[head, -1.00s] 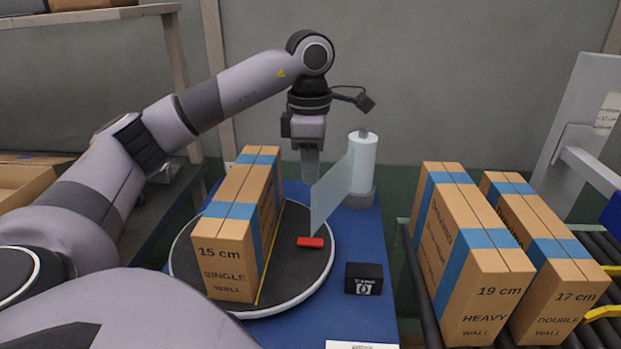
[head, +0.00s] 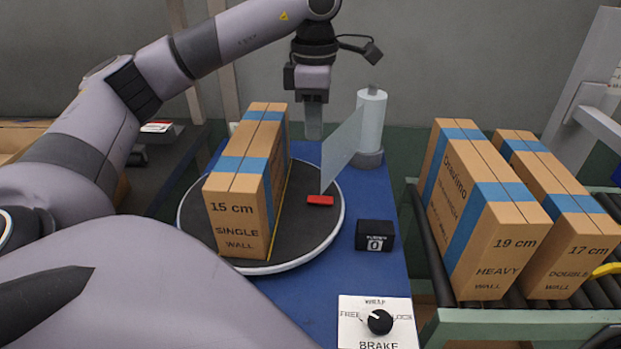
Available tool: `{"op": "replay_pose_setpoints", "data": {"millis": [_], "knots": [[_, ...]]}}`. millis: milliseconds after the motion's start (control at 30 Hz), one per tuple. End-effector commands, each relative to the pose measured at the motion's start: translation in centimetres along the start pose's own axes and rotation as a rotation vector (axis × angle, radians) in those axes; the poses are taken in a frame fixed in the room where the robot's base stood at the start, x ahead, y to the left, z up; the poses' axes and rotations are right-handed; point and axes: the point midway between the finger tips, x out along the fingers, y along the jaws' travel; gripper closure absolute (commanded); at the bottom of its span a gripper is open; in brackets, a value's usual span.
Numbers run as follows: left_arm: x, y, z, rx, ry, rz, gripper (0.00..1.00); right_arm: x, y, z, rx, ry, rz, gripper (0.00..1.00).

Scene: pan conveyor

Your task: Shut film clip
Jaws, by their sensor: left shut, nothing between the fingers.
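The red film clip (head: 320,200) lies on the dark turntable (head: 300,222), right of the 15 cm single wall box (head: 240,205). A translucent film sheet (head: 342,150) runs from the film roll (head: 371,122) down to the clip. Whether the clip is open or shut is too small to tell. My left gripper (head: 313,130) points down behind the clip and left of the film, above the turntable's far side. It is shut and empty, apart from the clip. My right gripper is out of view.
A small black counter (head: 374,235) reading 0 stands right of the turntable. A brake panel (head: 352,330) with a black knob is in front. The 19 cm box (head: 490,245) and 17 cm box (head: 570,250) stand on rollers at right.

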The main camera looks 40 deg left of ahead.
Motion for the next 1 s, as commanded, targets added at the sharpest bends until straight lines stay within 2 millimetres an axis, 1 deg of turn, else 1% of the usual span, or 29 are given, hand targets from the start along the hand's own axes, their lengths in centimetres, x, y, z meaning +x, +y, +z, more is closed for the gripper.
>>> {"op": "replay_pose_setpoints", "data": {"millis": [167, 267, 367, 600, 800, 900, 1000], "knots": [[0.2, 0.0, 0.0, 0.000, 0.000, 0.000, 1.00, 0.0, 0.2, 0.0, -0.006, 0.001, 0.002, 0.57], [0.9, 0.0, 0.0, 0.000, 0.001, 0.000, 1.00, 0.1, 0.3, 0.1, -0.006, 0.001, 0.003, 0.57], [2.4, 0.0, 0.0, 0.001, 0.003, -0.002, 1.00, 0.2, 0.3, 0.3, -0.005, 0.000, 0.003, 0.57], [7.5, 0.0, -0.1, 0.000, 0.004, -0.002, 1.00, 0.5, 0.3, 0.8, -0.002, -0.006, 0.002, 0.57], [11.3, 0.0, -0.1, 0.000, 0.003, -0.001, 1.00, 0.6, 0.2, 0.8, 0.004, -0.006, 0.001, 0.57], [12.7, 0.0, -0.1, 0.000, 0.002, -0.001, 1.00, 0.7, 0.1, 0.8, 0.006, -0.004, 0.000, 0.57], [13.5, 0.0, -0.1, 0.000, 0.001, -0.001, 1.00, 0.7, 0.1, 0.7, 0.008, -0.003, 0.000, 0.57]]}}
